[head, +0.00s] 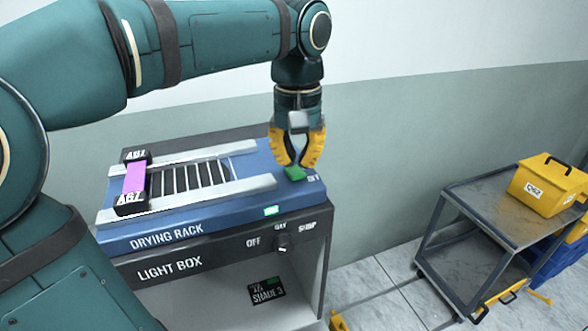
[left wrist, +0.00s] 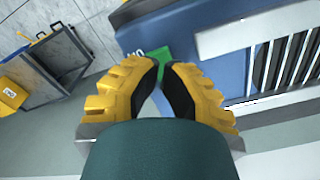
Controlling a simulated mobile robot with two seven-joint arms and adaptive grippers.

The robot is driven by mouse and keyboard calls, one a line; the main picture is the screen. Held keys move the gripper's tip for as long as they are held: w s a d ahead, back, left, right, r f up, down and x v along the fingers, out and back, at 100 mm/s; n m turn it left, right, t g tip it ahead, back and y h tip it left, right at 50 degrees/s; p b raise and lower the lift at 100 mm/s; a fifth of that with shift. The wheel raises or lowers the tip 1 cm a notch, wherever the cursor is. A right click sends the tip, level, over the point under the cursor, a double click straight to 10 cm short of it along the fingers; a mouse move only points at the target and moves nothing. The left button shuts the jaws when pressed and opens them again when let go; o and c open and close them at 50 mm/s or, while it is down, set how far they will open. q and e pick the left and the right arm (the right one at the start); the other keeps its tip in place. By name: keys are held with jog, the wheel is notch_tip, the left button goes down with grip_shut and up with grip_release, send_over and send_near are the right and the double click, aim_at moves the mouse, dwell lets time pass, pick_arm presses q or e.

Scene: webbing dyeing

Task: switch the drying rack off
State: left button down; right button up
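The drying rack (head: 165,238) is a blue panel with silver rails and slats, on top of the light box. A green switch piece (head: 295,173) sits at its right end, beside a partly hidden label that seems to read OFF. A small green lamp (head: 271,210) glows on the front edge. My left gripper (head: 295,165) points down with its yellow fingertips drawn together just over the green switch piece; contact is unclear. In the left wrist view, the fingertips (left wrist: 161,66) nearly meet beside the green piece (left wrist: 158,55), with nothing visibly held. My right gripper is not in view.
A grey cart (head: 480,205) with a yellow box stands right. A wall is behind.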

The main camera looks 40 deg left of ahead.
aim_at(297, 173)
pick_arm(q)
jog(key=shift+f+b, duration=0.85)
jog(key=shift+f, duration=0.45)
dwell(0.6)
jog(key=shift+r+p, duration=1.4)
jog(key=shift+r, duration=0.15)
jog(key=shift+r+p, duration=1.9)
jog(key=shift+r, duration=0.15)
jog(key=shift+f, duration=0.1)
